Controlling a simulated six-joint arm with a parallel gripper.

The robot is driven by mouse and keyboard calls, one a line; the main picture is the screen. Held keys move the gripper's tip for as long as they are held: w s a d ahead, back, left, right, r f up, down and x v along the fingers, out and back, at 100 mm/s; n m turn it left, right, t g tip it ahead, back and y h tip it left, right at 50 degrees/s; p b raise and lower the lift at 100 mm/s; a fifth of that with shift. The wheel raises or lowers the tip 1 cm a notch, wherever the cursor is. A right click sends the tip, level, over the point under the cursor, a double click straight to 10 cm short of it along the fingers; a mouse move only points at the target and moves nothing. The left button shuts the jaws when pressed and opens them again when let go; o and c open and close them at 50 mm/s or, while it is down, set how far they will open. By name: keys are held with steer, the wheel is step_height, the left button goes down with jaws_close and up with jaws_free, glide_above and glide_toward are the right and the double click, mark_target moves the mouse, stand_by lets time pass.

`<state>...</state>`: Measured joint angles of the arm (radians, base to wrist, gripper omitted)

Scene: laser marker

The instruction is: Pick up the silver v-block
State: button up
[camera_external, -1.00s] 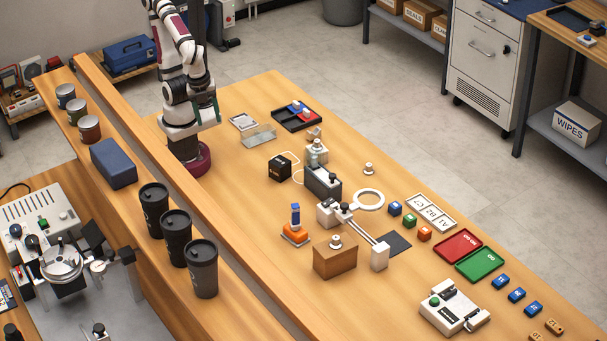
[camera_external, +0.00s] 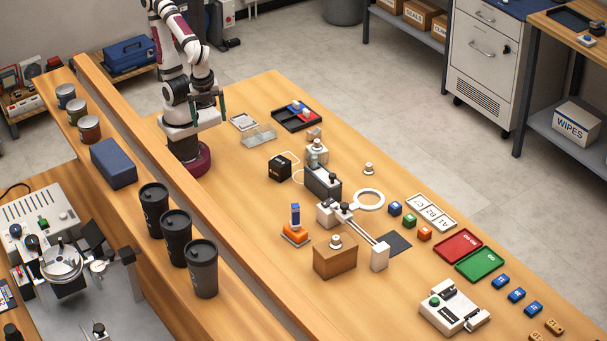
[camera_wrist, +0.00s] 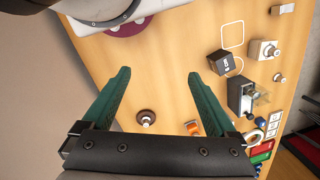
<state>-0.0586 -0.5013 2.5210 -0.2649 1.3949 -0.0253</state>
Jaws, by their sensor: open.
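A small greyish block with a notched top, which looks like the silver v-block (camera_external: 314,133), stands on the table behind a white box with a metal knob. It appears as a small pale grey block in the wrist view (camera_wrist: 283,9), cut near the top right edge. Its fine shape is too small to make out. My gripper (camera_external: 207,104) is close to my base, well left of the block and above the table. In the wrist view its green fingers (camera_wrist: 158,73) are spread apart with nothing between them.
The knobbed white box (camera_external: 317,151) and a black cube (camera_external: 280,168) stand near the block. A clear tray (camera_external: 258,136) and a black tray (camera_external: 283,119) with coloured pieces lie left of it. A raised wooden ledge with black cups (camera_external: 202,270) runs along the near side.

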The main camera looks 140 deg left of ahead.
steer(key=w+a+n+g+h, duration=0.1)
steer(key=w+a+n+h, duration=0.35)
steer(key=n, duration=0.45)
steer(key=n+t+h, duration=0.3)
steer(key=n+t, duration=0.8)
steer(key=n, duration=1.2)
glide_above(314, 135)
steer(key=d, duration=0.6)
step_height(314, 135, down, 11)
steer(key=s+a+f+n+t+y, duration=0.1)
steer(key=s+a+n+y, duration=0.1)
steer(key=s, duration=0.1)
steer(key=s+a+f+n+t+y, duration=0.1)
steer(key=s+a+f+n, duration=0.1)
steer(key=s+n, duration=0.1)
steer(key=s+a+f+n+t+y, duration=0.2)
steer(key=s+a, duration=0.1)
steer(key=s, duration=0.2)
steer(key=shift+f+n+y, duration=0.2)
steer(key=shift+n+y, duration=0.15)
steer(key=shift+n, duration=0.05)
steer(key=x, duration=1.4)
steer(key=shift+w+f, duration=0.2)
steer(key=shift+w, duration=0.15)
steer(key=shift+w+f, duration=0.1)
steer(key=shift+w, duration=0.05)
steer(key=c, duration=1.5)
